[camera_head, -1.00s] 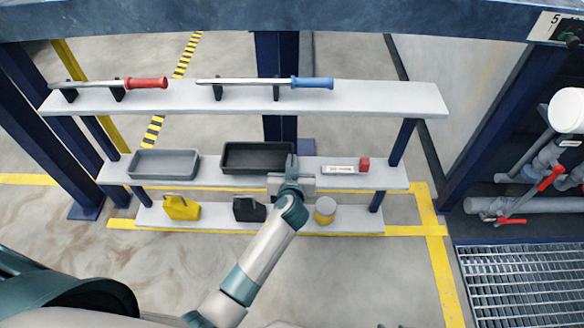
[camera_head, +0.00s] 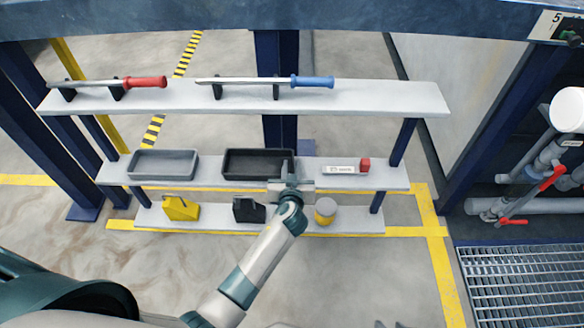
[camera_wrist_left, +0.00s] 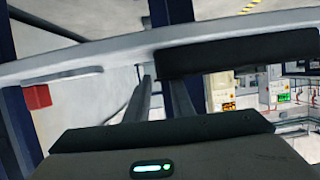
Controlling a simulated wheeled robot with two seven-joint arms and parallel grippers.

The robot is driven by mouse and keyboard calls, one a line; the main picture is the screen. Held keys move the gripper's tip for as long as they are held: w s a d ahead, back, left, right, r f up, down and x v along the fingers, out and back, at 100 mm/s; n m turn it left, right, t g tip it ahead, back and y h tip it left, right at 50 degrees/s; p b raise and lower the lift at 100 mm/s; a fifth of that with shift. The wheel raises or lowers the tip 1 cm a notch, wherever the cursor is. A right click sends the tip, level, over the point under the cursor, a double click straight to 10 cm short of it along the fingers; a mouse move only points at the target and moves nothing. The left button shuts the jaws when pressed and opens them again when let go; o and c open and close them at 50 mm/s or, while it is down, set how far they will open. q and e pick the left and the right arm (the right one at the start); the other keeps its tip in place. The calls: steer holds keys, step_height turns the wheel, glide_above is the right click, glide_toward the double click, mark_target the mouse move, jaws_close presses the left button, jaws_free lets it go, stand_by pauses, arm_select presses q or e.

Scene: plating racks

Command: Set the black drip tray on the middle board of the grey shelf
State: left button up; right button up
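The black drip tray (camera_head: 240,176) is at the middle board (camera_head: 210,181) of the grey shelf, right of a grey tray. My left gripper (camera_head: 288,170) is at the tray's right end, with its fingers straddling the end wall. In the left wrist view the tray (camera_wrist_left: 240,55) shows dark at the upper right, and the fingers of my left gripper (camera_wrist_left: 162,85) close together at its end. The gripper looks shut on that wall. I cannot tell whether the tray's underside touches the board. My right gripper is not in view.
On the middle board stand the grey tray (camera_head: 163,163) and a white item with a red end (camera_head: 345,168). The top board holds a red-handled tool (camera_head: 145,82) and a blue-handled tool (camera_head: 312,82). Below are a yellow container (camera_head: 180,209), a black container (camera_head: 248,211) and a yellow-white can (camera_head: 325,212).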

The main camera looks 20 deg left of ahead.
arm_select(q)
steer(key=shift+r, duration=0.1)
steer(key=v, duration=1.2)
steer(key=shift+p, duration=0.45)
steer(key=s+a+f+m+g+h, duration=0.1)
steer(key=s+a+f+g, duration=0.15)
steer(key=s, duration=0.45)
steer(key=s+a+f+m+g+h, duration=0.1)
steer(key=s+a+f+g, duration=0.1)
steer(key=s+f, duration=0.35)
steer(key=s+d+m+g+h, duration=0.1)
steer(key=s+g, duration=0.1)
steer(key=s, duration=0.5)
steer(key=s+d+r+m+g+h, duration=0.1)
steer(key=s+m+h, duration=0.1)
steer(key=s, duration=0.5)
steer(key=shift+s+d+r+g+h, duration=0.2)
steer(key=shift+s+d+g+h, duration=0.1)
steer(key=shift+g, duration=0.05)
steer(key=shift+a, duration=0.1)
